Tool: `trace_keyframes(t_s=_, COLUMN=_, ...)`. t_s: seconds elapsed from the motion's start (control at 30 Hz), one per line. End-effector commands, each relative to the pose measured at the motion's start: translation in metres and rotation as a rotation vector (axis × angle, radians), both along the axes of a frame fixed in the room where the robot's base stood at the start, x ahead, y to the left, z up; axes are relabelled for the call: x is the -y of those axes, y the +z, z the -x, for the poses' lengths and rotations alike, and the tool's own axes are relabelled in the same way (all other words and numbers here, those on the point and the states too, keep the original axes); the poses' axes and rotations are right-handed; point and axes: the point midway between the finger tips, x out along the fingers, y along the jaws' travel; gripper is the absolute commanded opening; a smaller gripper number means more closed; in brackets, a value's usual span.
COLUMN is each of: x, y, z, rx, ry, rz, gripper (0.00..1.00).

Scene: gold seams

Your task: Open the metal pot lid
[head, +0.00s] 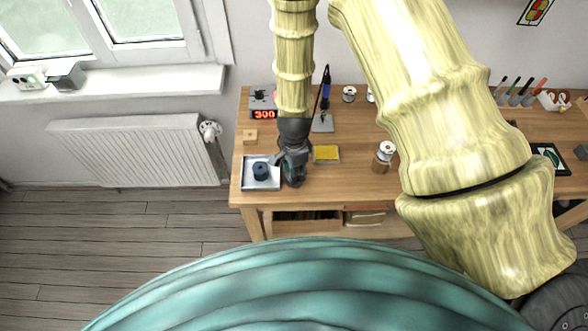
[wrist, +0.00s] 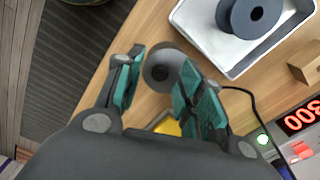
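My gripper (wrist: 160,78) is open, with its teal-padded fingers apart. A small grey round thing (wrist: 163,64) with a darker middle shows between and just beyond the fingertips in the wrist view. It looks like the metal pot with its lid, but I cannot tell lid from body. Its right side is partly hidden by a finger, and I cannot tell whether the fingers touch it. In the head view my gripper (head: 293,172) is low over the front left of the wooden bench, right of a white tray, and largely hides the pot.
The white tray (head: 247,183) holds a dark blue spool (head: 261,171). A black cable runs beside my gripper. The bench's front edge is close.

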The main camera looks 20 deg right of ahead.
Motion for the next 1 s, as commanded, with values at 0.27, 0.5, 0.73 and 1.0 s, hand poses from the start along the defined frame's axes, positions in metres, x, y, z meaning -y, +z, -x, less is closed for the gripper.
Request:
trace_keyframes(t_s=0.27, x=-0.0001, y=-0.0071, z=-0.0001, rx=0.0, ry=0.0, rz=0.0, gripper=0.38)
trace_keyframes(t_s=0.5, x=-0.0001, y=-0.0073, z=-0.0001, rx=0.0, ry=0.0, rz=0.0, gripper=0.34)
trace_keyframes(t_s=0.73, x=0.0, y=-0.0071, z=-0.0001, rx=0.001, ry=0.0, rz=0.0, gripper=0.0)
trace_keyframes(t_s=1.0, x=0.0003, y=-0.0065, z=-0.0009, rx=-0.008, ry=0.0, rz=-0.002, gripper=0.0)
